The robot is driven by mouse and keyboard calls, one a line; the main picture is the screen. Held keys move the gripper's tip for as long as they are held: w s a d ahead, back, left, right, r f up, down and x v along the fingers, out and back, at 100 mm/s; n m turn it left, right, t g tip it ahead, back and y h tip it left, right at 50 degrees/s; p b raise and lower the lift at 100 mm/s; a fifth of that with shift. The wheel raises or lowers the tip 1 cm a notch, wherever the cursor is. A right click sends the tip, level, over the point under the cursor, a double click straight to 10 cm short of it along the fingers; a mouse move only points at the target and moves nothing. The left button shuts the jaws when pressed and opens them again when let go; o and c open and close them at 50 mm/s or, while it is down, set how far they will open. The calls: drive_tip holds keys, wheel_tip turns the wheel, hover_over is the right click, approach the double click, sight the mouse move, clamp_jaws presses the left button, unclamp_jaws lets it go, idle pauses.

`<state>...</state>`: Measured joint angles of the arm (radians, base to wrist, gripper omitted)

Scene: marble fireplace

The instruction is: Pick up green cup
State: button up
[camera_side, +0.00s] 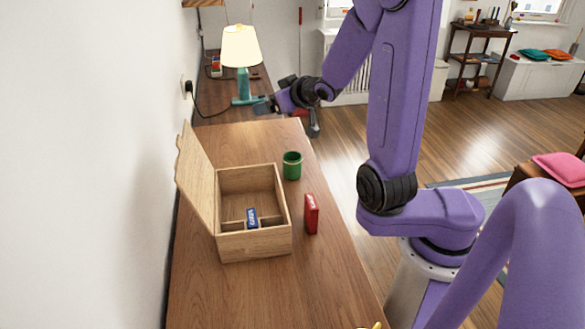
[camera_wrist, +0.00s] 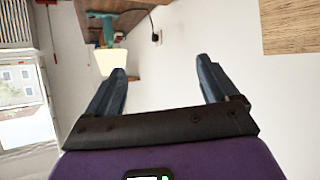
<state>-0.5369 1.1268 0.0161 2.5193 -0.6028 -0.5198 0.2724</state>
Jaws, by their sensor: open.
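The green cup (camera_side: 292,165) stands upright on the wooden table, to the right of the open wooden box, in the side view. It does not show in the wrist view. My gripper (camera_side: 262,106) is up beyond the cup, near the lamp base in the side picture, and apart from the cup. In the wrist view my gripper (camera_wrist: 161,82) has its two dark fingers spread wide with nothing between them.
A wooden box (camera_side: 257,246) with its lid up stands left of the cup, holding a small blue box (camera_side: 251,218). A red box (camera_side: 311,214) stands nearer the camera. A teal lamp (camera_side: 242,85) is at the back. The table's front part (camera_side: 270,295) is mostly clear.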

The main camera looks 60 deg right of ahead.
drive_tip(key=s+d+r+m+t+h, duration=0.1)
drive_tip(key=s+d+m+t+h, duration=0.15)
drive_tip(key=s+d, duration=0.4)
approach(298, 160)
drive_tip(key=w, duration=0.1)
drive_tip(key=w+d, duration=0.1)
drive_tip(key=w, duration=0.1)
drive_tip(key=shift+w+f+g, duration=0.15)
drive_tip(key=shift+w+g, duration=0.15)
drive_tip(key=shift+g, duration=0.05)
drive_tip(key=shift+x, duration=3.8)
drive_tip(key=shift+s, duration=0.1)
drive_tip(key=c, duration=1.2)
